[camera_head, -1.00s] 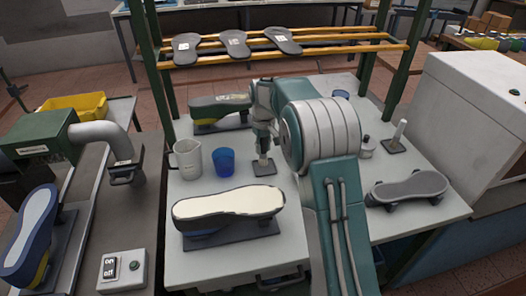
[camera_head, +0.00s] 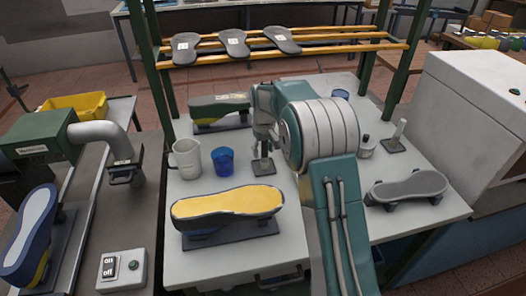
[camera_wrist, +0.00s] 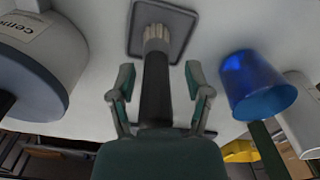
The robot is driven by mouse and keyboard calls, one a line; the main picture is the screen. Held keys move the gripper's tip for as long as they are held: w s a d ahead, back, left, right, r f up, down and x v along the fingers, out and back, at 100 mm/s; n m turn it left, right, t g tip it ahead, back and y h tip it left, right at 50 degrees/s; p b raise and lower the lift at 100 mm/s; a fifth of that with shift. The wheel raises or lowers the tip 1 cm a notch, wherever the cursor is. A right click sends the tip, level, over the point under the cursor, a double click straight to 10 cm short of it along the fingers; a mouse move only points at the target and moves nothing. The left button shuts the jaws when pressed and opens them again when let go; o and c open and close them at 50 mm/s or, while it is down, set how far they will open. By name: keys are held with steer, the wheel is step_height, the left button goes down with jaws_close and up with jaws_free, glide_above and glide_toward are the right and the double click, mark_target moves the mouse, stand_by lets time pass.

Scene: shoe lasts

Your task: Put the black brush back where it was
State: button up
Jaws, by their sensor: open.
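The black brush (camera_wrist: 156,85) has a dark handle and pale bristles. In the wrist view its bristle end is at a dark square pad (camera_wrist: 181,22), and it looks upright there; the pad also shows in the head view (camera_head: 262,168). My gripper (camera_wrist: 158,82) is open, with one finger on each side of the handle and a visible gap to both. In the head view my gripper (camera_head: 264,140) is over the pad, and my arm hides most of the brush.
A blue cup (camera_head: 223,161) and a white jug (camera_head: 186,158) stand left of the pad. A shoe last with a yellow sole (camera_head: 228,203) lies in front. A grey sole on a stand (camera_head: 408,187) and another pad with a pale upright piece (camera_head: 399,135) are at right.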

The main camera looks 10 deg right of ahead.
step_height(320, 180, up, 12)
steer(key=shift+f, duration=0.1)
steer(key=s+r+m+t, duration=0.1)
steer(key=s+r+t, duration=0.1)
steer(key=s+r, duration=0.5)
steer(key=s+r+m+t, duration=0.1)
steer(key=s+r, duration=0.2)
steer(key=s, duration=0.7)
steer(key=s+f+t, duration=0.1)
steer(key=s+f, duration=0.1)
steer(key=s, duration=0.8)
steer(key=s+f+m+t, duration=0.1)
steer(key=s+f, duration=0.2)
steer(key=s, duration=0.6)
steer(key=shift+s+f+m+t, duration=0.15)
steer(key=shift+s+m+t, duration=0.15)
steer(key=shift+s+t, duration=0.1)
steer(key=shift+d, duration=0.1)
